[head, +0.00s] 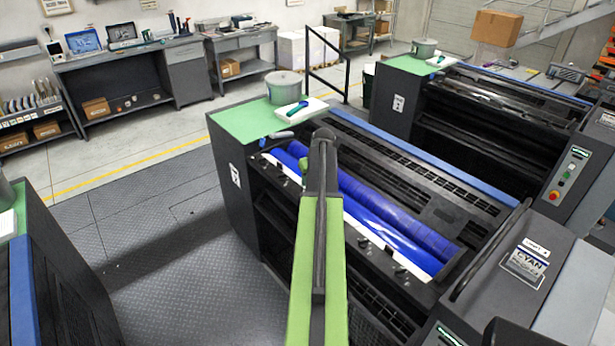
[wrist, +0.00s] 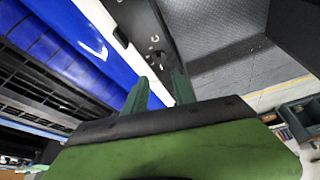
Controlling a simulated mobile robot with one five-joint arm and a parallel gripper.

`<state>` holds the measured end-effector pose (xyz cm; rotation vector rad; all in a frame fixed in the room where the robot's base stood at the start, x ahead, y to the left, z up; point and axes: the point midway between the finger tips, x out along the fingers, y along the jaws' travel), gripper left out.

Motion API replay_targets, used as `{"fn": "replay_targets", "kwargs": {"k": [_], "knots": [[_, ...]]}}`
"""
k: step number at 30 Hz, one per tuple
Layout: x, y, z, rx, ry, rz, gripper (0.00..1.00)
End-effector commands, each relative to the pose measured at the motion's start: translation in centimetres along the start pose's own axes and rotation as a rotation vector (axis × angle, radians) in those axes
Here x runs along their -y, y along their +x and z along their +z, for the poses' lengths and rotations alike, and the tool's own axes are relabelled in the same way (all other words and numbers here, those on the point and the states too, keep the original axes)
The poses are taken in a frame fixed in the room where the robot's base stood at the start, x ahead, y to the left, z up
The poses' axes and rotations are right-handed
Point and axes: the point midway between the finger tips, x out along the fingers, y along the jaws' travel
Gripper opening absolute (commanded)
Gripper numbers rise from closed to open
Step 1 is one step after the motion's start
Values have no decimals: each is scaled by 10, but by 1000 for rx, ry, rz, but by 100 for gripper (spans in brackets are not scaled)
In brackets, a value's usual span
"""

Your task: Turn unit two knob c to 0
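The middle press unit (head: 537,263) carries a plate reading CYAN in the head view; its blue ink roller (head: 385,220) lies in the open top. Small dark knobs (head: 400,268) sit in a row along the white strip at the roller's near side. Their letters and pointer settings are too small to read. In the wrist view, a small knob (wrist: 157,58) shows on the dark rail beside the white strip (wrist: 105,22). My gripper (wrist: 160,84) has two green fingers apart with nothing between them, just short of that knob in the picture. My arm hides part of the strip in the head view.
A green shelf (head: 240,121) with a grey tub (head: 284,87) and white tray (head: 302,109) tops the unit's far-left end. A similar unit (head: 470,110) stands behind, another (head: 60,280) at left. Metal floor (head: 150,250) between units is clear.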

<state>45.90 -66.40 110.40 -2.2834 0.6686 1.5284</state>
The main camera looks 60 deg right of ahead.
Motion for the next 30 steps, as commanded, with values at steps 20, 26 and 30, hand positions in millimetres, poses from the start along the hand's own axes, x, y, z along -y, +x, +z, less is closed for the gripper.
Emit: {"fn": "replay_targets", "kwargs": {"k": [20, 26, 30], "knots": [[0, -76, 1, 1, 0, 0, 32], [0, -77, 1, 1, -1, 0, 32], [29, -61, -8, 1, -40, -16, 32]]}}
